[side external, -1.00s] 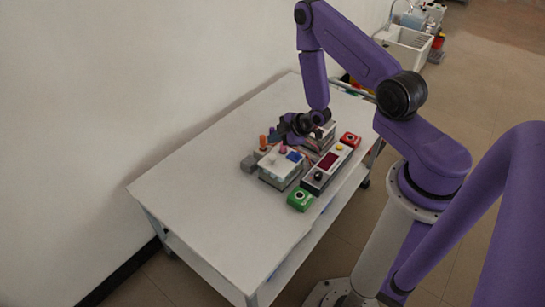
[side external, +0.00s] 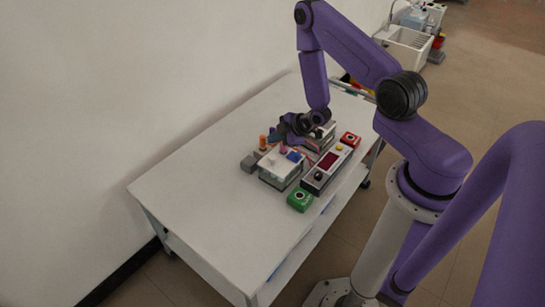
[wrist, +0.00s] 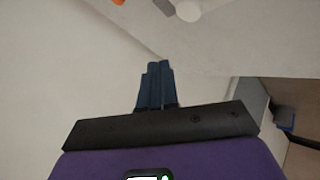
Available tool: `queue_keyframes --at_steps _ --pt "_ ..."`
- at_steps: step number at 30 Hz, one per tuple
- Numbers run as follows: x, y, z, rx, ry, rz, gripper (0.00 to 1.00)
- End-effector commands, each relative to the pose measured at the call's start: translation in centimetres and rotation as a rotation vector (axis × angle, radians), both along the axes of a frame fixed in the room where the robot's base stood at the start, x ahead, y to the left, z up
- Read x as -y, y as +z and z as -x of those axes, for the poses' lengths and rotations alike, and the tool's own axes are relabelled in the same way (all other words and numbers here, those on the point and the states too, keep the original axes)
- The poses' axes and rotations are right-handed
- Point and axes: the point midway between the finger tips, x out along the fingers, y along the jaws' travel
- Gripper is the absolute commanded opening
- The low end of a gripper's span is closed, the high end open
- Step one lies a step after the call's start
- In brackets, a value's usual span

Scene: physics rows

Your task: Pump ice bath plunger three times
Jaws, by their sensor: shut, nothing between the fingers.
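A white box (side external: 280,172) with a clear-looking front stands among the devices on the table; it may be the ice bath. A pink knob (side external: 283,150) stands up at its top, and a blue piece (side external: 294,156) sits beside the knob. I cannot tell for sure which knob is the plunger. My gripper (side external: 279,132) is above and just behind the box, close to the pink knob; contact cannot be told. In the wrist view my dark blue fingers (wrist: 155,86) are together, with nothing between them.
An orange peg (side external: 263,142) and a grey block (side external: 249,163) are left of the box. A console with a red display (side external: 328,161), a green button box (side external: 300,199) and a red button box (side external: 350,140) stand to the right. The near table top (side external: 210,205) is clear.

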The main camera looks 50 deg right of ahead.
Motion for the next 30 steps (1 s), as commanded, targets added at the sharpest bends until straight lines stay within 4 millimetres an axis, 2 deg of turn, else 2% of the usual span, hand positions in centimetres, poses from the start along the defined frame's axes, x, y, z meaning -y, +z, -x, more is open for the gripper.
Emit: queue_keyframes --at_steps 11,21,30 --pt "0.0 0.2 0.0 0.001 -0.001 0.0 0.0" --pt "0.0 3.6 -0.1 0.001 0.0 0.0 0.0" --pt "0.0 3.8 0.0 0.0 0.0 0.0 0.0"
